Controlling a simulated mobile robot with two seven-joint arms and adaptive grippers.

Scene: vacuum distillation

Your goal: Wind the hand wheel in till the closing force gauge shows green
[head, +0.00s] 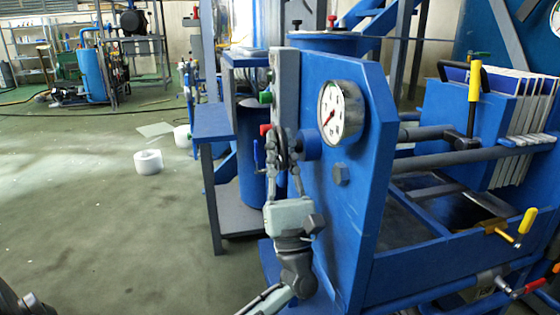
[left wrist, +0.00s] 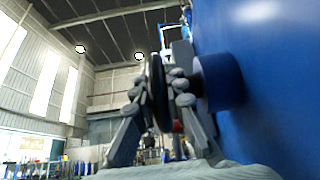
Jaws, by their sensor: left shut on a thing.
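The hand wheel (head: 281,146) is a dark disc seen nearly edge-on, at the left side of the blue end plate (head: 345,215). In the left wrist view the wheel (left wrist: 158,92) stands upright between my two fingers, beside a blue round hub (left wrist: 217,80). My left gripper (head: 283,168) comes from below and is shut on the wheel's rim. The closing force gauge (head: 341,112) has a white face and a red needle towards its lower left. Its markings and any green zone are too small to read. My right gripper is not in view.
A yellow-handled lever (head: 474,95) and white filter plates (head: 520,100) are on the right. Yellow (head: 527,221) and red (head: 535,285) valve handles sit at the lower right. A blue stand (head: 212,122) is close left of the wheel. The floor further left is mostly open.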

